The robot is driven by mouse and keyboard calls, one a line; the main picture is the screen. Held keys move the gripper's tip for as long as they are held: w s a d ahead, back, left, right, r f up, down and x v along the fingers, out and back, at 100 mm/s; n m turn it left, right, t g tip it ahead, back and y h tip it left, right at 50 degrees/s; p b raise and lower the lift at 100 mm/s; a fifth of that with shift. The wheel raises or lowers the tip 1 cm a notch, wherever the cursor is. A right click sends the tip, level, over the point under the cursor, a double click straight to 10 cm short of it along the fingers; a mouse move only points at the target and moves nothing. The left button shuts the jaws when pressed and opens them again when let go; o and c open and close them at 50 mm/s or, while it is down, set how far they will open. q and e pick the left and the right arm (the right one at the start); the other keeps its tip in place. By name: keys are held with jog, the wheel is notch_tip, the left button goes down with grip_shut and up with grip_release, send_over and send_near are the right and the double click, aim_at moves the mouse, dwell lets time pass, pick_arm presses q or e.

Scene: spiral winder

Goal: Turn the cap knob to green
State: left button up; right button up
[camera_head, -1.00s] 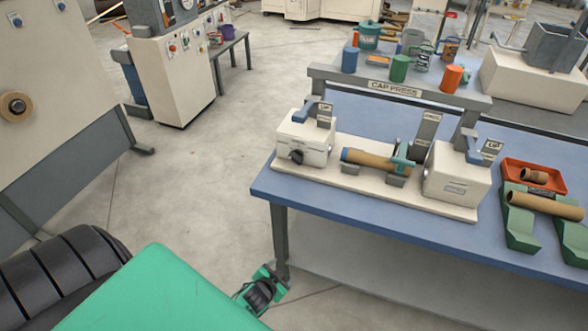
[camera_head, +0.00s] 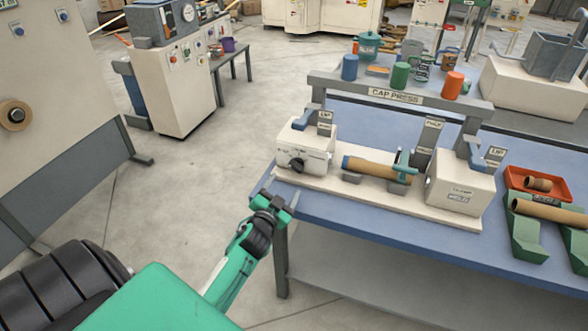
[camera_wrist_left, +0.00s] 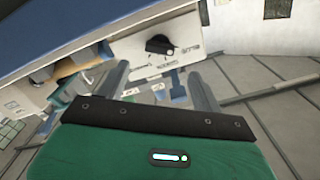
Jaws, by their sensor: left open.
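The cap knob (camera_head: 297,164) is a black knob on the front of the white left block (camera_head: 318,149) of the cap press. In the left wrist view the knob (camera_wrist_left: 158,45) sits beyond my fingers, with small labels around it. Its narrow end points right, toward an upside-down label that seems to read BLUE; the other labels are too small to read surely. My left gripper (camera_head: 280,197) is open and empty, below and left of the knob by the table's front left corner, not touching it. My right gripper is not in view.
A brown tube (camera_head: 375,170) lies on the press between its two blocks. The blue table edge (camera_head: 330,222) is close to my left gripper. A red tray (camera_head: 510,183) and green holders (camera_head: 527,235) stand at the right. The floor left of the table is clear.

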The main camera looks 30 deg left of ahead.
aim_at(295, 169)
pick_arm(q)
jog(key=p+x, duration=0.1)
jog(key=x, duration=0.7)
jog(key=shift+w+a, duration=0.1)
jog(key=shift+w, duration=0.4)
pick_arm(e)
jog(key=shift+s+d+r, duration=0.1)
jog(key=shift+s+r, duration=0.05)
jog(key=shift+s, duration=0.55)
pick_arm(q)
jog(key=c, duration=1)
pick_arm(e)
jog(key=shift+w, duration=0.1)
